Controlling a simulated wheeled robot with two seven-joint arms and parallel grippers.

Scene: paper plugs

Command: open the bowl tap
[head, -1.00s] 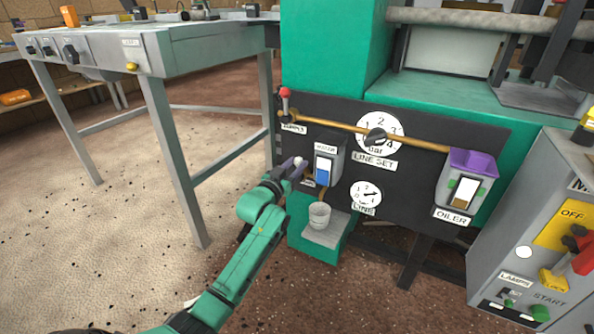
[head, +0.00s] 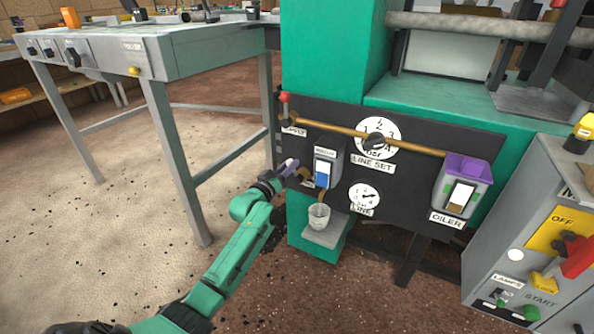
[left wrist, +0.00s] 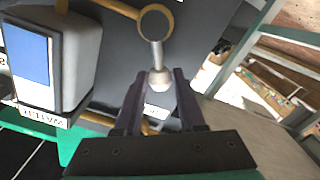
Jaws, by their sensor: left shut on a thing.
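The water bowl (head: 326,165) is a grey box with a blue and white window, fixed to the dark panel. It also shows in the left wrist view (left wrist: 60,45). Beside it, in the left wrist view, the tap lever (left wrist: 157,55) is a short silver stem with a pale knob, coming from a brass ring. My left gripper (left wrist: 157,88) has its dark fingers on either side of the knob and is shut on it. In the head view my left gripper (head: 288,168) is just left of the bowl, and the knob is hidden. My right gripper is out of view.
A pale cup (head: 319,215) stands on a small ledge under the bowl. A brass pipe (head: 345,131) crosses the panel above, with a red-knobbed lever (head: 285,98) at its left end. The oiler (head: 464,183) hangs at right. A metal bench (head: 190,50) stands at left.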

